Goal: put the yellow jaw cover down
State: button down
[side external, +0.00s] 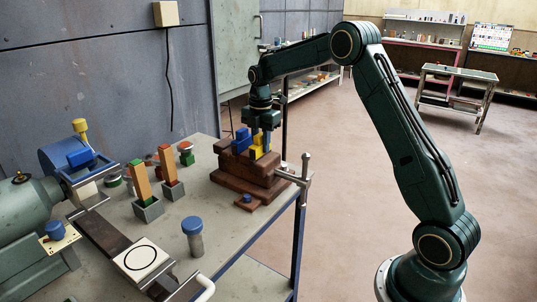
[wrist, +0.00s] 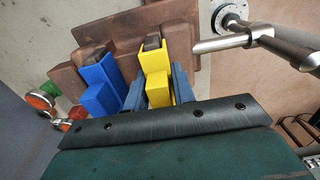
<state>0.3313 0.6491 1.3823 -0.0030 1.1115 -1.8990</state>
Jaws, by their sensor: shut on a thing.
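The yellow jaw cover (wrist: 156,62) is an angular, stepped yellow piece in the middle of the wrist view. It also shows in the side external view (side external: 257,151), at the top of a brown block. My gripper (wrist: 159,90) has its two blue-grey fingers on either side of the yellow cover and is shut on it. In the side external view my gripper (side external: 265,138) points down over the brown block. A blue jaw cover (wrist: 100,85) stands just left of the yellow one. Whether the yellow cover touches the block beneath is hidden.
The brown stepped block (side external: 235,185) sits near the bench's right edge. A blue-capped cylinder (side external: 193,235) and orange upright blocks (side external: 140,180) stand to the left. Bare grey bench top (side external: 225,225) lies in front.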

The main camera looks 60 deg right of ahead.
aim_at(261, 134)
jog(key=c, duration=1.2)
grip_release()
jog(key=shift+f, duration=0.15)
jog(key=shift+o, duration=0.2)
notch_tip(261, 134, up, 12)
jog(key=shift+r, duration=0.2)
jog(key=shift+a, duration=0.1)
